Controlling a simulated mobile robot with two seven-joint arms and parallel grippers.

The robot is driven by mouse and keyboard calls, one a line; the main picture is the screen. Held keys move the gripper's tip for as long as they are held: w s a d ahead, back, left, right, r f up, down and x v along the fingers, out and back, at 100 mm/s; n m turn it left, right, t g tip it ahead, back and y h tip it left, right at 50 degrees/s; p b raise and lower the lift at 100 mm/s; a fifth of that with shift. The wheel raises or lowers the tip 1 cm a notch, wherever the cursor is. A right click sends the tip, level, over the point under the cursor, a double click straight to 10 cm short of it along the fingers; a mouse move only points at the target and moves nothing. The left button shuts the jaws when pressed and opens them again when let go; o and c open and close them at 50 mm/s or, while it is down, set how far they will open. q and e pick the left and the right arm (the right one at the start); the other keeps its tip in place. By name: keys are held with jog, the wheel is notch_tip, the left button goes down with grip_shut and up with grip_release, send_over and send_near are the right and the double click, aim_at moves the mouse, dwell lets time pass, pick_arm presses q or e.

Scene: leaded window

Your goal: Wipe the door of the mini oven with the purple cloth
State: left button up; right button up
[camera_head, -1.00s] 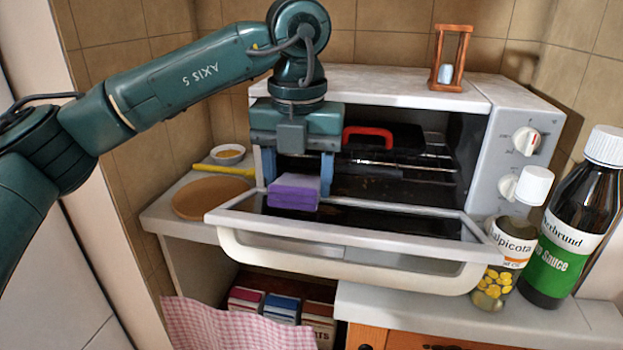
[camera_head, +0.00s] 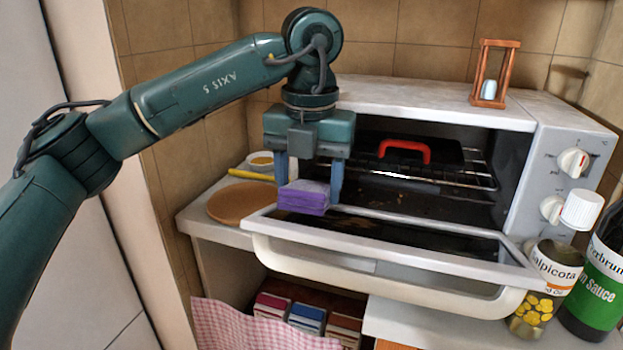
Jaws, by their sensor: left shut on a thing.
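The mini oven (camera_head: 430,103) stands on the counter with its door (camera_head: 390,234) folded down and open at the front. The door has a dark glass pane in a pale frame. My left gripper (camera_head: 308,190) is shut on the purple cloth (camera_head: 303,199), a thick folded block with a lighter top. It holds the cloth over the left end of the door's inner face. I cannot tell whether the cloth touches the glass. My right gripper is not in view.
A red-handled item (camera_head: 405,149) sits on the rack inside the oven. An hourglass (camera_head: 494,73) stands on top. A round brown board (camera_head: 240,203) lies left of the oven.

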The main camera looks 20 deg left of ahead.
aim_at(314, 184)
pick_arm(q)
jog(key=r+p, duration=0.1)
jog(key=w+r+p, duration=0.1)
jog(key=r+p, duration=0.2)
jog(key=r, duration=0.1)
jog(key=shift+w+d+r, duration=0.15)
jog(key=shift+w+r, duration=0.05)
jog(key=shift+w, duration=0.15)
jog(key=shift+f, duration=0.1)
jog(key=r+p, duration=0.1)
jog(key=w+r+p, duration=0.1)
jog(key=r+p, duration=0.1)
jog(key=shift+s+f, duration=0.1)
dwell(1.1)
